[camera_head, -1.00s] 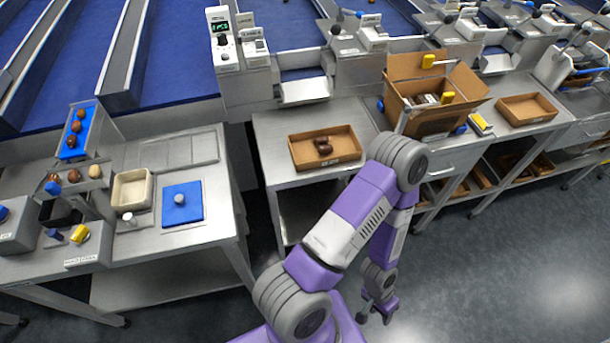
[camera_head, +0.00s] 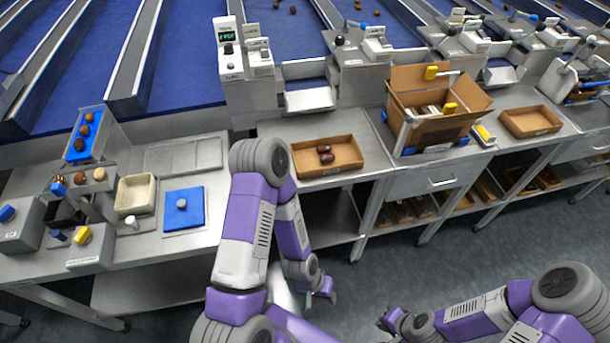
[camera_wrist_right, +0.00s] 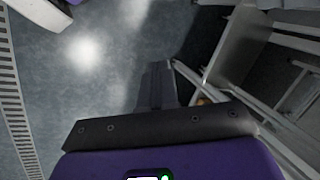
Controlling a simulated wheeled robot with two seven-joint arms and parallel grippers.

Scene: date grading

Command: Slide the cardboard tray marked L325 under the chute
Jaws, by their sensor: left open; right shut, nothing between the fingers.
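A shallow cardboard tray (camera_head: 347,151) with two dark dates in it lies on the steel bench, in front of and below a metal chute (camera_head: 310,101). A second shallow cardboard tray (camera_head: 515,128) lies farther right and looks empty. Both have small white labels that I cannot read, so I cannot tell which is L325. My left gripper (camera_head: 322,290) is open, low over the floor in front of the bench, apart from both trays. My right gripper (camera_head: 388,326) is at the bottom edge; in the right wrist view its dark fingers (camera_wrist_right: 158,85) are shut and empty over the floor.
An open cardboard box (camera_head: 436,128) stands on the bench between the trays. A control post with a green display (camera_head: 229,50) stands left of the chute. A separate table at left holds a cream tray (camera_head: 134,194) and a blue pad (camera_head: 184,208). Floor in front is clear.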

